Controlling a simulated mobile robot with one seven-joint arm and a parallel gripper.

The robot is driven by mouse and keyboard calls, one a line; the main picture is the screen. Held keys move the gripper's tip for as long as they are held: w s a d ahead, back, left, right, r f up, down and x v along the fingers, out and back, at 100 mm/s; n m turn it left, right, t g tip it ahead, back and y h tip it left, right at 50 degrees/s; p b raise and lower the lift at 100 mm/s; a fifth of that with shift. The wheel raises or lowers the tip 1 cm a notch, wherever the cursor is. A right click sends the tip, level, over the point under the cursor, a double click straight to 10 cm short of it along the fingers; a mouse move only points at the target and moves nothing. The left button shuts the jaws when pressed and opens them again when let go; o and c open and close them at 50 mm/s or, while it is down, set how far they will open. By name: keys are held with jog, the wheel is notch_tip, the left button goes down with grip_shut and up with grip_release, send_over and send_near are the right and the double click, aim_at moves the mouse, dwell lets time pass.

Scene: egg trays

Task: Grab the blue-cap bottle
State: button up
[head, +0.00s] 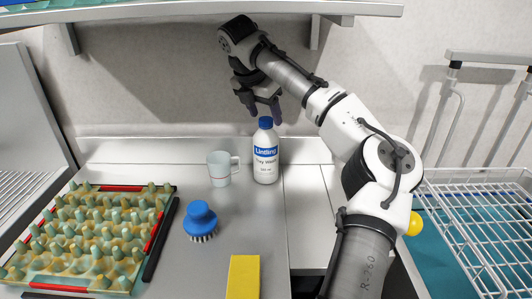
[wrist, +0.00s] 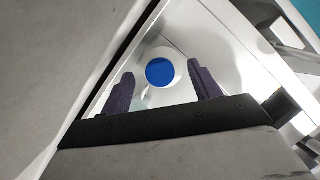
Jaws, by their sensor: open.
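The white bottle (head: 265,158) with a blue cap and a blue label stands upright at the back of the counter. My gripper (head: 265,112) is open and points down just above the cap, its two fingers apart to either side. In the wrist view the blue cap (wrist: 160,72) shows from above, between and a little beyond the two dark fingertips (wrist: 163,85). The fingers hold nothing. I cannot tell the exact height gap between fingertips and cap.
A white mug (head: 219,169) stands close to the bottle's left. A blue brush (head: 200,220), a yellow block (head: 243,277) and an egg tray (head: 85,240) lie nearer on the left. A wire rack (head: 480,220) is at right. A shelf (head: 180,14) hangs above.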

aim_at(266, 119)
jog(key=shift+x, duration=1.55)
jog(key=shift+s, duration=0.15)
grip_shut()
